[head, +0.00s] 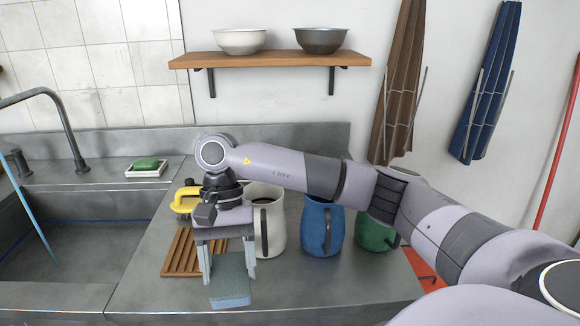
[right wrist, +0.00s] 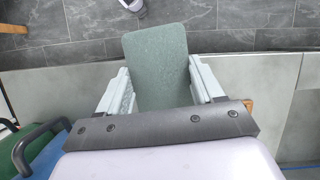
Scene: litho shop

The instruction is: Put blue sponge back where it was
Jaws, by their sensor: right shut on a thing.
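The blue sponge (head: 230,282) is a dull blue-grey block. My right gripper (head: 229,268) is shut on it, with one finger on each side, and it hangs below the gripper near the front of the counter. In the right wrist view the sponge (right wrist: 157,65) looks grey-green and sits between the two fingers. A slatted wooden rack (head: 180,258) lies on the counter just behind and left of the sponge, partly hidden by my gripper. My left gripper is not in view.
White (head: 273,222), blue (head: 316,222) and green (head: 372,232) jugs stand behind my right arm. A yellow object (head: 184,199) is near the wrist. A green bar (head: 146,163) lies on a white dish (head: 147,172) beside the sink (head: 70,245).

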